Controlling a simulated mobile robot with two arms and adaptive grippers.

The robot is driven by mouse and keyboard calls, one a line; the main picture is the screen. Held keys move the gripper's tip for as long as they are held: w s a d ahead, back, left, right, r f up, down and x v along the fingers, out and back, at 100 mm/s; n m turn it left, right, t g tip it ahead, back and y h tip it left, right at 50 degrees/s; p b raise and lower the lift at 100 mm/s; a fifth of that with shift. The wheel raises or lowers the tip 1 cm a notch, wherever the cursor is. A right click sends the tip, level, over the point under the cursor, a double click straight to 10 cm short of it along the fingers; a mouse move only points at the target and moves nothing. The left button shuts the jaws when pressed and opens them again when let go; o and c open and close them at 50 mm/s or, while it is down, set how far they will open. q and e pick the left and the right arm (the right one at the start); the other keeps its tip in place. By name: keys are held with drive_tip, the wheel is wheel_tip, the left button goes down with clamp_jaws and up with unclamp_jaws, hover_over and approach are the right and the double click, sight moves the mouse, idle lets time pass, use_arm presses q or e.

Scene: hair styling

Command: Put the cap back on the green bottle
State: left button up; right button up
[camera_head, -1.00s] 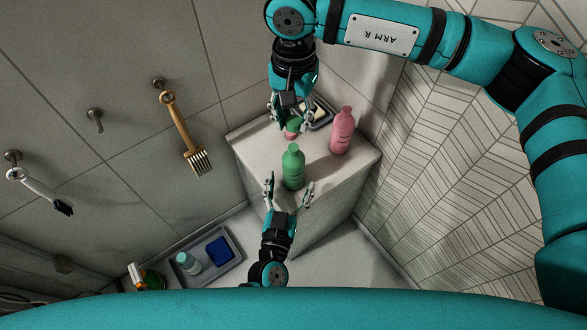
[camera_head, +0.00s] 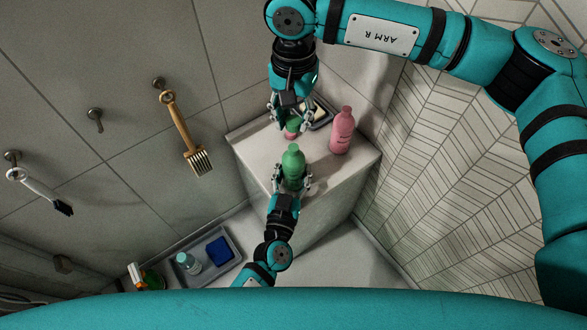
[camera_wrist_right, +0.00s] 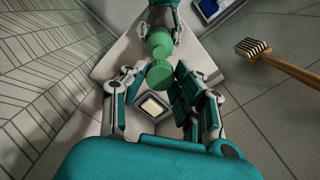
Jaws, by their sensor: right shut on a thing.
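The green bottle (camera_head: 293,165) stands upright on the white stand (camera_head: 347,166), its neck bare. It also shows in the right wrist view (camera_wrist_right: 157,41), behind the cap. My right gripper (camera_head: 291,119) reaches down from the top and is shut on the green cap (camera_head: 292,123), held apart from the bottle, on its far side. The cap shows between the fingers in the right wrist view (camera_wrist_right: 160,74). My left gripper (camera_head: 292,183) comes from below with a finger on each side of the bottle. I cannot tell whether both fingers press on it.
A pink bottle (camera_head: 341,131) stands right of the green one. A small dish with pale soap (camera_wrist_right: 152,106) lies beyond the cap. A grey tray (camera_head: 232,262) holds a clear bottle (camera_head: 188,263) and a blue item (camera_head: 219,249). Brushes hang on the left wall.

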sight(293, 150)
use_arm(q)
clamp_jaws()
use_arm(e)
drive_tip(key=shift+s+f, duration=0.15)
drive_tip(key=shift+f, duration=1.15)
drive_tip(key=shift+s+f, duration=0.1)
drive_tip(key=shift+f, duration=1.15)
drive_tip(key=shift+f, duration=0.1)
drive_tip(key=shift+f, duration=0.8)
drive_tip(key=shift+f, duration=0.55)
